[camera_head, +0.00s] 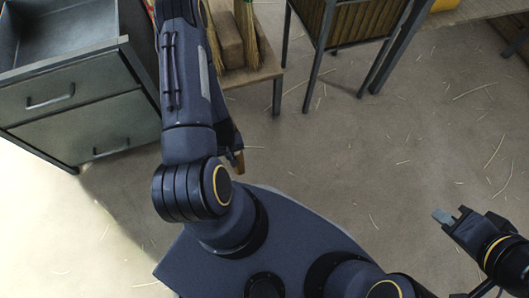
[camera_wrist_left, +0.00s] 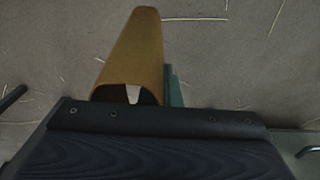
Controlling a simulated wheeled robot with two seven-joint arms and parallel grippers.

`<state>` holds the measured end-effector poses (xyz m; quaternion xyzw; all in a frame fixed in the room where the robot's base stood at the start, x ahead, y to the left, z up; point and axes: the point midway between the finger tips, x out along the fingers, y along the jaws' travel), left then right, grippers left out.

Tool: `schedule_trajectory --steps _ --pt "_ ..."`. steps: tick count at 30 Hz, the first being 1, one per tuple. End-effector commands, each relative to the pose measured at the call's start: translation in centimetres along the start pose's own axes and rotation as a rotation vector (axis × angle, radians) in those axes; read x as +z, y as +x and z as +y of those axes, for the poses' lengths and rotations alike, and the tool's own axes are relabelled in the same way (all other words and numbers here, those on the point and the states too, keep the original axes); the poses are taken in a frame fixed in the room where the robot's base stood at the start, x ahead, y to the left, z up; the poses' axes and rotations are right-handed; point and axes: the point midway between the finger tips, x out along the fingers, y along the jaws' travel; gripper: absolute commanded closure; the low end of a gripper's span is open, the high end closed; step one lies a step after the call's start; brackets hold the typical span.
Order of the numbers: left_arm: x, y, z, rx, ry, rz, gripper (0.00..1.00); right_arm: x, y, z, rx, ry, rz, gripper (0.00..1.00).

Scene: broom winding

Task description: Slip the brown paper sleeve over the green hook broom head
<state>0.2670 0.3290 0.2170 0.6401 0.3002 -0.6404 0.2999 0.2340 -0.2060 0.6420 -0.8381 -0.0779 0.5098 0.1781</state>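The brown paper sleeve (camera_wrist_left: 140,48) is a tapered, hollow tube in the left wrist view, its open end facing the camera. My left gripper (camera_wrist_left: 153,92) is at that end. A pale tip shows inside the opening and a greenish finger lies along the outside, so the sleeve wall appears pinched between them. In the head view only a small brown bit of the sleeve (camera_head: 239,162) shows beside my left arm. My right gripper (camera_head: 447,218) is at the right over bare floor, apparently empty; its finger gap is unclear. I cannot make out a green hook broom head.
A low wooden bench (camera_head: 262,70) at the top carries straw bundles (camera_head: 247,35) and a brown block (camera_head: 226,38). A grey drawer cabinet (camera_head: 75,95) with its top drawer open stands at left. A slatted crate on legs (camera_head: 350,22) stands at top. The floor is clear apart from loose straws.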

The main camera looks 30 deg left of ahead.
Motion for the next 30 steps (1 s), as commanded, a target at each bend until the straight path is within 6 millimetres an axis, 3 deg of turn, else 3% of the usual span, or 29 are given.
schedule_trajectory --steps 11,14,23,30 --pt "0.0 0.3 0.3 0.001 0.000 0.001 1.00 0.1 0.2 0.1 0.000 0.000 0.001 1.00" --pt "-0.3 1.1 1.8 0.002 0.004 0.003 1.00 0.3 0.7 0.3 0.000 0.000 0.001 1.00" --pt "-1.6 4.6 9.0 0.002 0.009 0.003 1.00 1.4 2.8 1.3 0.000 0.000 0.000 1.00" --pt "-2.1 8.5 12.2 0.001 0.002 0.001 1.00 2.3 4.5 2.1 0.000 0.000 0.000 1.00"
